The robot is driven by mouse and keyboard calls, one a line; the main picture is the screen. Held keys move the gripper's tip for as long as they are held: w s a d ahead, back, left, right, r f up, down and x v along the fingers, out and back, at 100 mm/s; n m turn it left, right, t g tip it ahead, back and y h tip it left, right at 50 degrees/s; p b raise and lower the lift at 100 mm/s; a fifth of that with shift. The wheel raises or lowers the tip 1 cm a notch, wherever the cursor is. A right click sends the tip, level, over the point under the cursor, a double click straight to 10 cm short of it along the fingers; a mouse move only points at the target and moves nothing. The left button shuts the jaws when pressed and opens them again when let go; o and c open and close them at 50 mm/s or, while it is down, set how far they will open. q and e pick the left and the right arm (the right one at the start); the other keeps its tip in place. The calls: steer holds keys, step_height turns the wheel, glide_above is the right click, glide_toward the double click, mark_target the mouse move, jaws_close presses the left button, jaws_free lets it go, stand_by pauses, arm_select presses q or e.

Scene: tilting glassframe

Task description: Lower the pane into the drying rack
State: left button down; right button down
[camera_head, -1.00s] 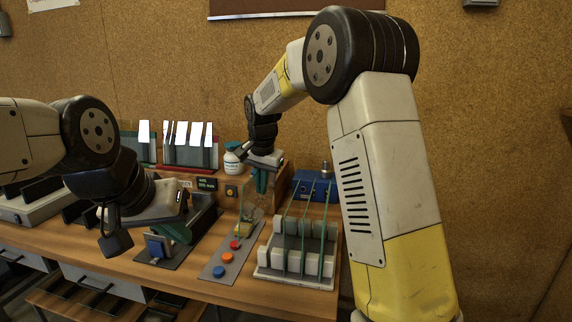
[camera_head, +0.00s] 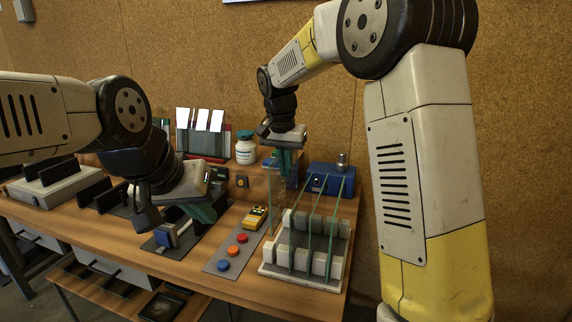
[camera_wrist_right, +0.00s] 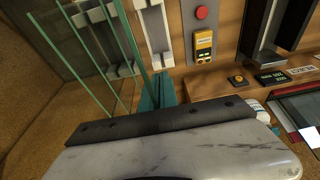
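The drying rack (camera_head: 300,277) is a pale base with rows of white and grey blocks, and several green-edged glass panes stand upright in it. My right gripper (camera_head: 284,166), with teal fingers, points down above the rack's left end. It is shut on a clear pane (camera_head: 280,192) hanging roughly upright below it; whether its lower edge is in a slot I cannot tell. In the right wrist view the teal fingers (camera_wrist_right: 157,92) are partly hidden behind my gripper body. My left gripper (camera_head: 204,213) is beside a blue block (camera_head: 166,236) in a dark fixture; its fingertips are unclear.
A grey panel (camera_head: 226,262) with blue, orange and red buttons lies left of the rack, with a yellow meter (camera_head: 254,217) behind it. A blue box (camera_head: 331,180) stands behind the rack. A white bottle (camera_head: 246,148) and a slotted holder with white sheets (camera_head: 203,120) stand further back.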

mark_target(286, 182)
steer(key=shift+s+x, duration=0.2)
steer(key=shift+x, duration=0.85)
steer(key=shift+s+x, duration=0.25)
steer(key=shift+x, duration=0.85)
steer(key=shift+s+a+x, duration=0.15)
steer(key=shift+s+x, duration=0.1)
steer(key=shift+x, duration=0.9)
steer(key=shift+s+a+x, duration=0.1)
steer(key=shift+s+x, duration=0.15)
steer(key=shift+x, duration=0.9)
steer(key=shift+s+a+x, duration=0.15)
steer(key=shift+s+x, duration=0.05)
steer(key=shift+x, duration=0.95)
steer(key=c, duration=1.6)
jaws_free()
steer(key=shift+f, duration=0.25)
steer(key=shift+o, duration=0.2)
steer(key=v, duration=0.7)
steer(key=shift+s+r, duration=0.15)
steer(key=shift+r, duration=0.25)
steer(key=shift+s, duration=0.1)
